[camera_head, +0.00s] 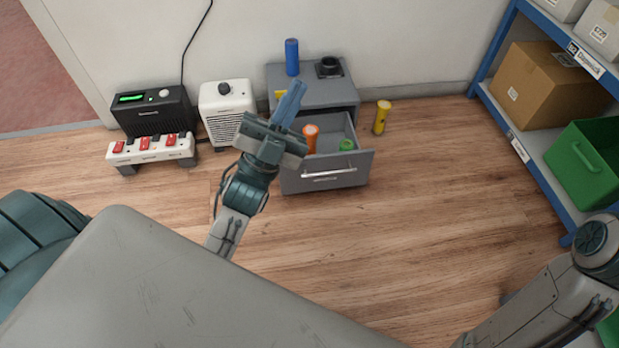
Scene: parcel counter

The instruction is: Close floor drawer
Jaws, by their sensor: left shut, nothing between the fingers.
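The grey floor drawer (358,171) is pulled open from a small grey cabinet (331,92) that stands on the floor against the wall. Its front carries a silver handle. An orange flashlight (310,134) and a green round object (346,145) are inside the drawer. My left gripper (289,102) is shut and empty. In the picture it overlaps the drawer's left side and the cabinet's left front; I cannot tell whether it touches either. My right gripper is not in view; only part of my right arm shows at the lower right.
A blue cylinder (292,57) and a black round holder (328,67) stand on the cabinet. A yellow flashlight (382,117) stands right of it. A white heater (227,112), black box (153,112) and power strip (150,149) are at left. A blue shelf (541,150) stands right. Floor in front is clear.

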